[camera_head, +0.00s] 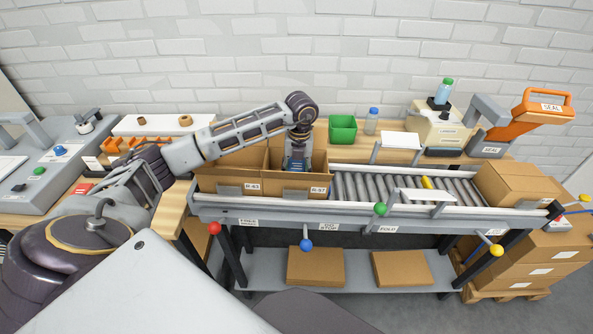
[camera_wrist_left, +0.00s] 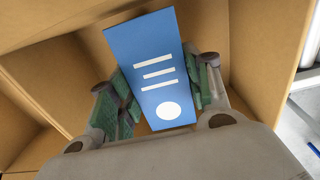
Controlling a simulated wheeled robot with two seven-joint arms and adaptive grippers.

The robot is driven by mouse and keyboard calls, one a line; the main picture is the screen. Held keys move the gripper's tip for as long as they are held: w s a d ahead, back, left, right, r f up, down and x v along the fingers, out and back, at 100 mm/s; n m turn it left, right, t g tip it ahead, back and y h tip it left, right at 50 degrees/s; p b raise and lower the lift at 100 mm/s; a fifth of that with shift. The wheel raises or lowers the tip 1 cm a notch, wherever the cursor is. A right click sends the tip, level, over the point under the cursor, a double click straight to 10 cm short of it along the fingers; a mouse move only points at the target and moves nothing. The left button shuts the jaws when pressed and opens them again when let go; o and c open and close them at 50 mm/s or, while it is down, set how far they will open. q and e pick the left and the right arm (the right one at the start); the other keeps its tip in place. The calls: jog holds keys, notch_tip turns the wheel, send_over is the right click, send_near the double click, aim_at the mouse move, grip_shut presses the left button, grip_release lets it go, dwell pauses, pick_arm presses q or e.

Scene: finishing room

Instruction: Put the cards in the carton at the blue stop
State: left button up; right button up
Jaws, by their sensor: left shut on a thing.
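My left gripper (camera_head: 297,164) reaches down into the open carton labelled R-97 (camera_head: 289,183), above the blue stop (camera_head: 306,245) on the conveyor's front. In the left wrist view its green-padded fingers (camera_wrist_left: 158,88) are shut on a blue card (camera_wrist_left: 150,62) with white bars and a white oval. The card is tilted, with the brown carton walls (camera_wrist_left: 70,75) around it. Whether the card touches the carton floor is hidden. My right gripper is not in view.
A second open carton, R-83 (camera_head: 207,184), stands directly left on the conveyor. Bare rollers (camera_head: 362,187) lie to the right, then a closed carton (camera_head: 515,186). A green bin (camera_head: 342,129) and bottle (camera_head: 371,121) stand behind. Red (camera_head: 214,228), green (camera_head: 380,209) and yellow (camera_head: 496,250) knobs line the front.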

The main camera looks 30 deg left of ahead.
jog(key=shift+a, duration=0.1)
pick_arm(q)
jog(key=o, duration=1.2)
jog(key=shift+o, duration=0.2)
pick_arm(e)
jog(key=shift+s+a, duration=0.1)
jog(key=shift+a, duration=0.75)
pick_arm(q)
jog(key=shift+r, duration=0.1)
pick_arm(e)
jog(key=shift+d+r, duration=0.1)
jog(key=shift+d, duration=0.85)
pick_arm(q)
jog(key=shift+r, duration=0.2)
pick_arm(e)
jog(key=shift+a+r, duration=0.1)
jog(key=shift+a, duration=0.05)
